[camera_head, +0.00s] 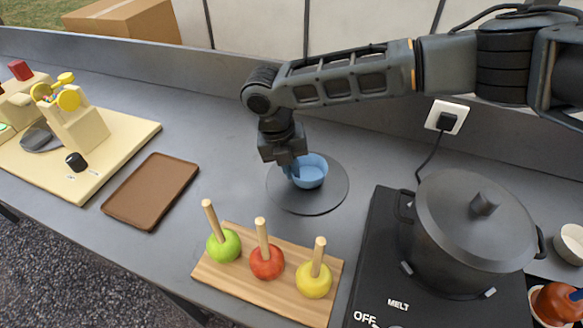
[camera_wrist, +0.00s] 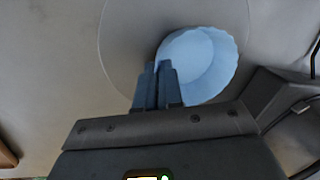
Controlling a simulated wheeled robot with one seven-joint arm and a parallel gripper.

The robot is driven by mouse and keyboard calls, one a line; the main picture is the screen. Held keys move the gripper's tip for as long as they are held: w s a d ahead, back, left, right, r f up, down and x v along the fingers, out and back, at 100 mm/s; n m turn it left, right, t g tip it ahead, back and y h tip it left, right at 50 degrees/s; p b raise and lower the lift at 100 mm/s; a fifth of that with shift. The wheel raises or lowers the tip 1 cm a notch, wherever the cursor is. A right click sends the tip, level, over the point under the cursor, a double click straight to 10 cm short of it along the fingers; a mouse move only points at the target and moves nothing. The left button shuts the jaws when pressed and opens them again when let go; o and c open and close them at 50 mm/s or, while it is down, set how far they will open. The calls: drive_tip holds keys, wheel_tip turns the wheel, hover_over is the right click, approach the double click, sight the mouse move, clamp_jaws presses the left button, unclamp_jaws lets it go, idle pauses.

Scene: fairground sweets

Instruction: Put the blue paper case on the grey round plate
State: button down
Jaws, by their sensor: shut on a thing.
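The blue paper case (camera_head: 312,172) is at the grey round plate (camera_head: 318,204), upright, over its upper middle part. I cannot tell for sure whether its base touches the plate. My gripper (camera_head: 288,172) is at the case's left edge, shut on its wall. In the wrist view the case (camera_wrist: 208,62) shows its open top, and the fingertips of my gripper (camera_wrist: 158,66) are close together at its near rim. The plate (camera_wrist: 122,50) shows around and behind the case. The lower part of the case's wall is partly hidden by the fingers.
A wooden board (camera_head: 262,293) with green, red and yellow apples on sticks stands in front. A brown tray (camera_head: 151,190) lies to the left. A black hob (camera_head: 377,262) with a lidded pot (camera_head: 465,235) stands to the right. The counter between tray and plate is clear.

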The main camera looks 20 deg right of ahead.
drive_tip(key=shift+f, duration=0.4)
drive_tip(key=shift+f, duration=0.15)
drive_tip(key=c, duration=1.3)
unclamp_jaws()
drive_tip(key=b+v, duration=0.1)
drive_tip(key=v, duration=1.1)
